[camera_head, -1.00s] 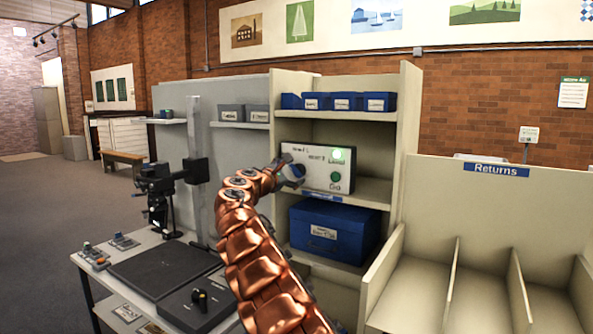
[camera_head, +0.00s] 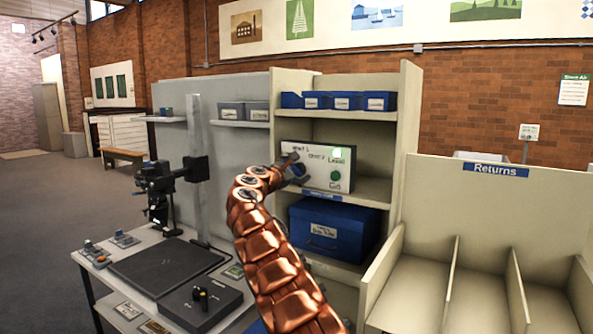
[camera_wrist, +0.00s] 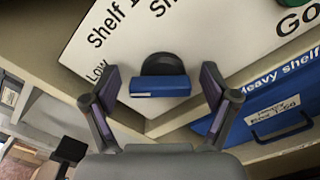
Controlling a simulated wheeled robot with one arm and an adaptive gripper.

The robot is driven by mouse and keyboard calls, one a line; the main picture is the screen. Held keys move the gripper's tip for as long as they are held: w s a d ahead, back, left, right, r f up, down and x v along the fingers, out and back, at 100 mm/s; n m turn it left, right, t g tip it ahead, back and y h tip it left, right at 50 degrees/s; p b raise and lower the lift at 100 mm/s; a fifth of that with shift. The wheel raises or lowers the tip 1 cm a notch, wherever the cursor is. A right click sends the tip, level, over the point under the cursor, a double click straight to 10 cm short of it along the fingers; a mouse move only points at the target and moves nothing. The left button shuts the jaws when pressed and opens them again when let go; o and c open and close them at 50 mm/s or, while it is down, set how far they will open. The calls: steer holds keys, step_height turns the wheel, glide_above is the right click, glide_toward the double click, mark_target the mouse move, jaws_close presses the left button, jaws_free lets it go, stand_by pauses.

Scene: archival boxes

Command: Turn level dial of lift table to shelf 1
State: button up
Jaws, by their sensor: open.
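The white control panel (camera_head: 317,168) stands on the middle shelf of the unit. It carries the level dial, a dark round base with a blue bar grip (camera_wrist: 160,88), in the wrist view. "Low", "Shelf 1" and part of another label are printed around the dial; I cannot tell which one it points at. My gripper (camera_wrist: 160,74) is open, with one finger on each side of the blue bar and gaps between. In the head view my gripper (camera_head: 290,165) is at the panel's left side and partly covers the dial.
A blue box (camera_head: 335,230) sits on the shelf below and small blue bins (camera_head: 342,101) above. The Returns rack (camera_head: 494,190) stands to the right.

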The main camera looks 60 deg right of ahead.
steer(key=c, duration=1.2)
steer(key=shift+o, duration=0.2)
steer(key=shift+f+b, duration=0.15)
steer(key=shift+b, duration=0.15)
steer(key=shift+f+m+b, duration=0.15)
steer(key=shift+m+b, duration=0.4)
steer(key=shift+m, duration=0.05)
steer(key=m+b, duration=0.3)
steer(key=shift+f+m+b, duration=0.15)
steer(key=shift+m+b, duration=0.25)
steer(key=shift+s+m+b, duration=0.15)
steer(key=shift+m+b, duration=1.3)
steer(key=shift+m, duration=0.85)
steer(key=shift+r, duration=0.2)
